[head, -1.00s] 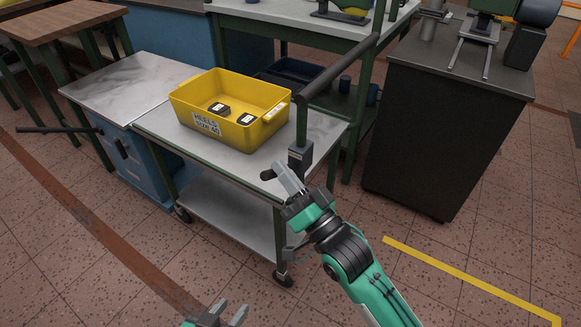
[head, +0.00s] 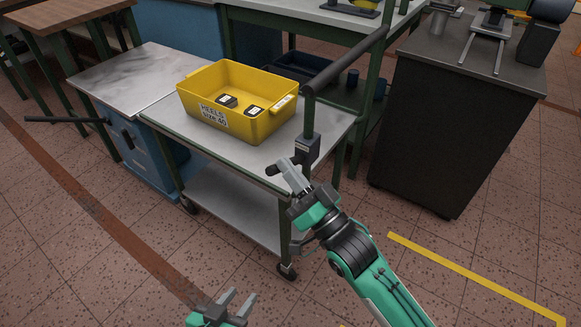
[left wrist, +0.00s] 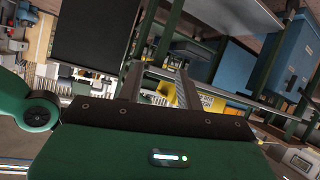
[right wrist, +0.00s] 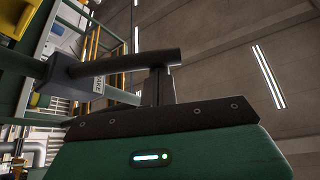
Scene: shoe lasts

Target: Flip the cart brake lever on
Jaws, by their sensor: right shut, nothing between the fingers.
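The cart (head: 165,118) is a grey-topped trolley with green legs, casters and a raised black push bar (head: 345,62). The brake's dark box (head: 308,148) sits at the cart's near right corner, below the bar. A black lever (head: 274,169) sticks out from it toward the left. In the right wrist view the lever (right wrist: 125,61) crosses just beyond my right fingertips. My right gripper (head: 287,168) is shut and empty, at the lever; whether it touches I cannot tell. My left gripper (head: 240,297) is open and empty, low in front of the cart.
A yellow bin (head: 215,92) labelled HEELS SIZE 40, with two dark blocks inside, stands on the cart. A blue cabinet (head: 150,150) is left of it. A dark cabinet (head: 440,130) stands at right. The floor in front is free, with a yellow line (head: 470,278).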

